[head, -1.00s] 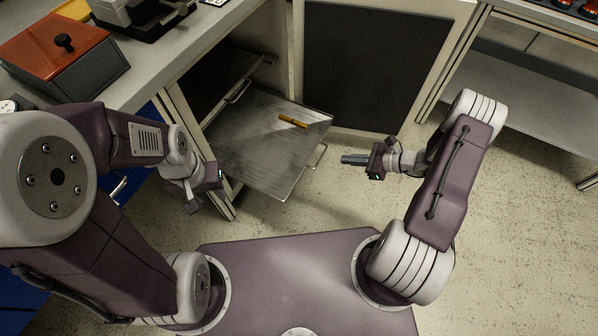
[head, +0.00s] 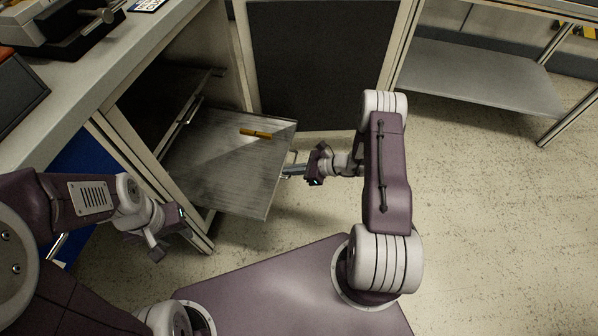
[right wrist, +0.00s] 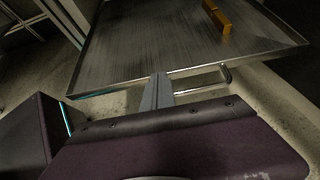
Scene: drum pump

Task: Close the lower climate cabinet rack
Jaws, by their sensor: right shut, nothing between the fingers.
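The lower rack (head: 225,180), a flat metal tray, sticks out of the dark climate cabinet (head: 150,100) under the counter. An orange-yellow bar (head: 256,133) lies on it, also seen in the right wrist view (right wrist: 216,16). My right gripper (head: 288,171) is shut and empty at the rack's outer edge, by its wire handle. In the right wrist view the fingertips (right wrist: 158,80) are at the rack's front rim, left of the handle (right wrist: 215,82); I cannot tell whether they touch. My left gripper (head: 170,245) hangs left of the rack, its fingers unclear.
An upper rack (head: 188,105) sits inside the cabinet. A dark panel in a light frame (head: 315,65) stands right of the rack, apparently the open door. A metal shelf (head: 480,78) is at the right. The floor (head: 470,220) in front is clear.

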